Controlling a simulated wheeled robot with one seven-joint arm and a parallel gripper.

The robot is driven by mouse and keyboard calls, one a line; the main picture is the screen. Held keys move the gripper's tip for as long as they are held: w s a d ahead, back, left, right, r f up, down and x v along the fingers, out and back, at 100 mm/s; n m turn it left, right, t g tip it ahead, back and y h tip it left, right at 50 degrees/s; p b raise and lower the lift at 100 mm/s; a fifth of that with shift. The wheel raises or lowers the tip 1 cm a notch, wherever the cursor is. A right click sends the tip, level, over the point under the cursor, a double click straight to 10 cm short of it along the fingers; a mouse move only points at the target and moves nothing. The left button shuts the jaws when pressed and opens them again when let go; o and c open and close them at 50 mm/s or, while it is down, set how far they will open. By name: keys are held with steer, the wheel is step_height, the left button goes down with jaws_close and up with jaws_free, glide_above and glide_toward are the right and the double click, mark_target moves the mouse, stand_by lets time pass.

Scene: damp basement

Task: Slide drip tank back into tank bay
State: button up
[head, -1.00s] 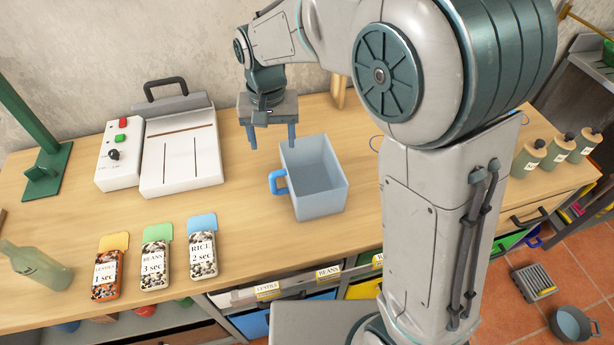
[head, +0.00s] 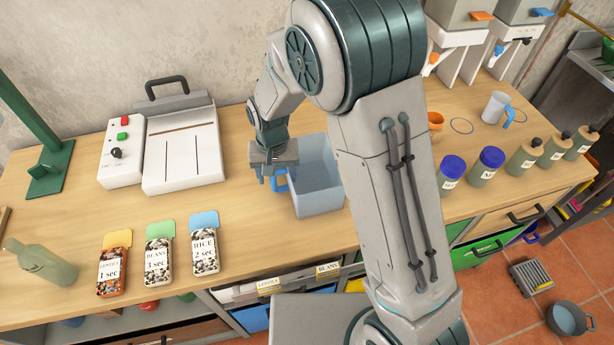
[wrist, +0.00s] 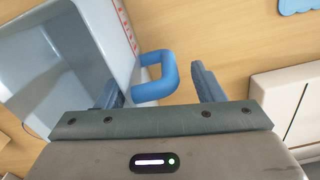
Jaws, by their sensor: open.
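The drip tank (head: 318,180) appears to be the open, pale blue-grey box standing upright on the wooden bench, with a blue handle on its left side. My gripper (head: 276,184) is open and low at that handle. In the wrist view the blue handle (wrist: 168,76) shows between the two fingers of my gripper (wrist: 158,92), with a gap to the right finger. I cannot tell whether the left finger touches the handle or tank wall. The inside of the tank (wrist: 60,75) looks empty. My arm hides part of the tank's right side. I cannot identify a tank bay.
A white sealer-like machine (head: 182,150) stands left of the tank. Labelled packets (head: 205,243) lie at the front left, beside a green bottle (head: 38,263). Dispensers (head: 460,40), a mug (head: 494,107) and jars (head: 487,166) stand at the right. Bench between packets and tank is clear.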

steer(key=shift+f, duration=0.2)
steer(key=c, duration=1.3)
steer(key=shift+r, duration=0.15)
